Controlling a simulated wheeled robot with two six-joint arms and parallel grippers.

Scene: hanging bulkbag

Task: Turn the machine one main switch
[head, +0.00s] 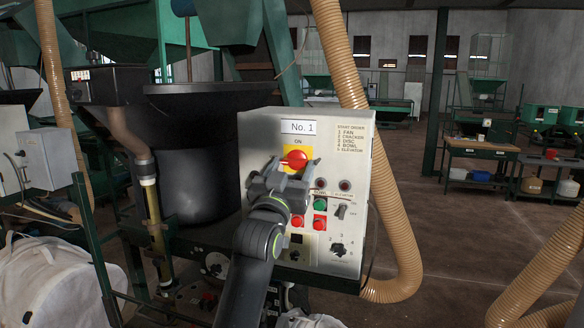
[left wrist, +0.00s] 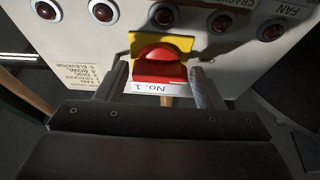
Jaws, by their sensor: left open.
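The main switch (head: 295,159) is a red knob on a yellow plate marked "ON", under the "No. 1" label on the white control panel (head: 258,135). My left gripper (head: 293,168) is open in front of the panel at the switch. In the left wrist view, the red knob (left wrist: 158,62) shows between the two fingers of my left gripper (left wrist: 159,74), one on each side. I cannot tell whether the fingers touch it. My gripper hides part of the panel below the switch. My right gripper is not in view.
Green and red buttons (head: 320,204) and small switches (head: 341,211) sit low on the panel. A tan ribbed hose (head: 400,240) curves round its right side. A black hopper (head: 200,130) stands at the left. Open floor (head: 450,240) lies at the right.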

